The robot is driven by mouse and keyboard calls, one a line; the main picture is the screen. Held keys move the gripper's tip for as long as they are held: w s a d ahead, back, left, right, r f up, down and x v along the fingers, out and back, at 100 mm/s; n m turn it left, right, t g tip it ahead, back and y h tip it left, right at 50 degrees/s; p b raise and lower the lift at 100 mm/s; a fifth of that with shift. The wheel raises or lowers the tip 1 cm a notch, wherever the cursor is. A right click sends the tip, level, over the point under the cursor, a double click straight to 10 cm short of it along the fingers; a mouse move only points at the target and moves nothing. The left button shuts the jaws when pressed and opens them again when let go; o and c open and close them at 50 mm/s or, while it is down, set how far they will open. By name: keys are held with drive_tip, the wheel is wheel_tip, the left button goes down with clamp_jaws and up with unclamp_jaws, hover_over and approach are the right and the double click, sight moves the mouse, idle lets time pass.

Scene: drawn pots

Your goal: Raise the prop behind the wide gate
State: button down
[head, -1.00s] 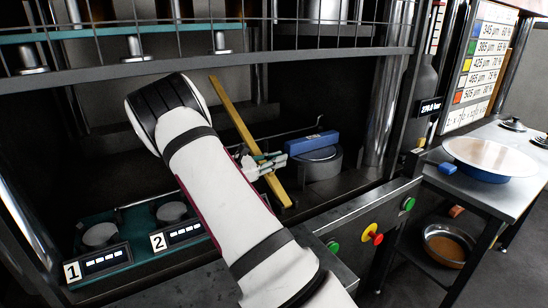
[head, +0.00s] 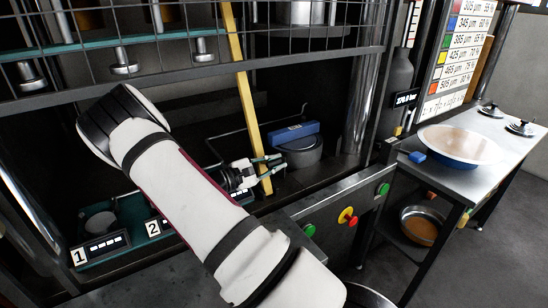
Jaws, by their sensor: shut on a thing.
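The prop appears to be a long yellow bar (head: 248,105), now nearly upright and leaning slightly left at the top. My gripper (head: 267,170) is shut on it near its lower end. The wide gate (head: 160,80) is a wire mesh guard with a grey lower rail, across the top of the press opening. The bar's upper part reaches past the rail to the picture's top edge. I cannot tell surely whether it is in front of or behind the mesh.
A blue block (head: 295,133) lies on a dark round cylinder (head: 301,152) right of the bar. Numbered plates (head: 102,247) stand at the lower left. A button panel (head: 345,215) runs along the front. A side table (head: 485,150) holds a white-and-blue basin (head: 460,146).

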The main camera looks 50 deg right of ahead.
drive_tip(key=shift+s+a+f, duration=0.15)
drive_tip(key=shift+s+f, duration=0.15)
drive_tip(key=c, duration=1.5)
unclamp_jaws()
drive_tip(key=shift+c, duration=0.2)
drive_tip(key=shift+w+r, duration=0.1)
drive_tip(key=shift+w+a, duration=0.1)
drive_tip(key=shift+a, duration=0.2)
drive_tip(key=v, duration=1.1)
drive_tip(key=shift+a, duration=0.2)
